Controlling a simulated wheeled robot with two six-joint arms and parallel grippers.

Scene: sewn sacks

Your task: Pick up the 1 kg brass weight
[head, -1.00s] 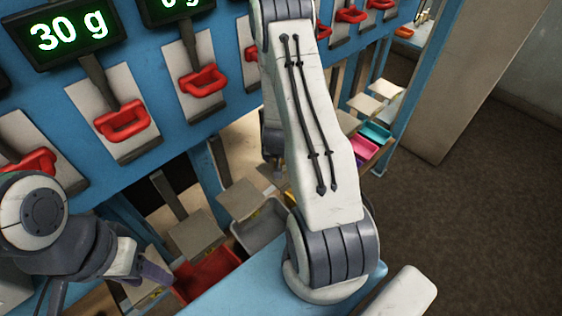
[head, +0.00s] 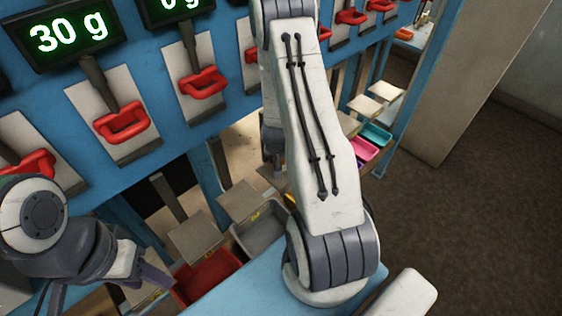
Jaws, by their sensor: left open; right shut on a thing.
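I cannot see the 1 kg brass weight in the head view. My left gripper (head: 106,284) is at the lower left, in front of the blue rack. I see nothing between the fingers. My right arm crosses the middle of the view and hides part of the rack. My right gripper does not show, so what it holds cannot be seen.
The blue rack (head: 237,112) carries red handles (head: 122,122) and a display reading 30 g (head: 68,37). Below are a red bin (head: 206,277), a grey bin (head: 262,229), a pink bin (head: 365,150) and a teal bin (head: 376,133). Bare floor (head: 470,200) lies at the right.

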